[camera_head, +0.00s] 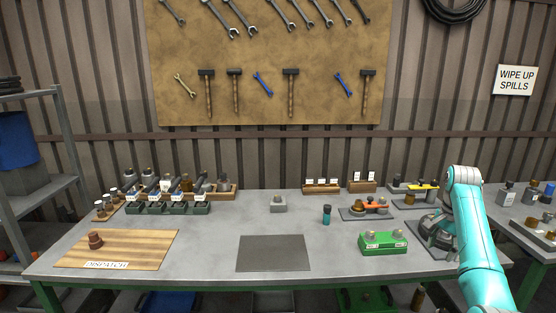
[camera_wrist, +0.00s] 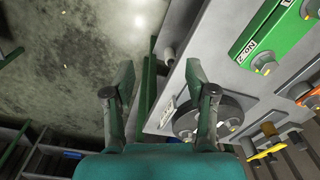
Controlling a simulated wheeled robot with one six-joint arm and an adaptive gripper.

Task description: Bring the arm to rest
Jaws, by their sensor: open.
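My arm (camera_head: 480,240) shows in turquoise at the right of the head view, raised over the right end of the bench and bent at the top. My gripper (camera_wrist: 160,68) shows in the wrist view with its two fingers wide apart and nothing between them. It is not clearly seen in the head view. In the wrist view the fingers point past the bench edge, with the concrete floor (camera_wrist: 80,60) at the left.
Racks stand at the back. A round grey base (camera_wrist: 222,117) lies near my gripper.

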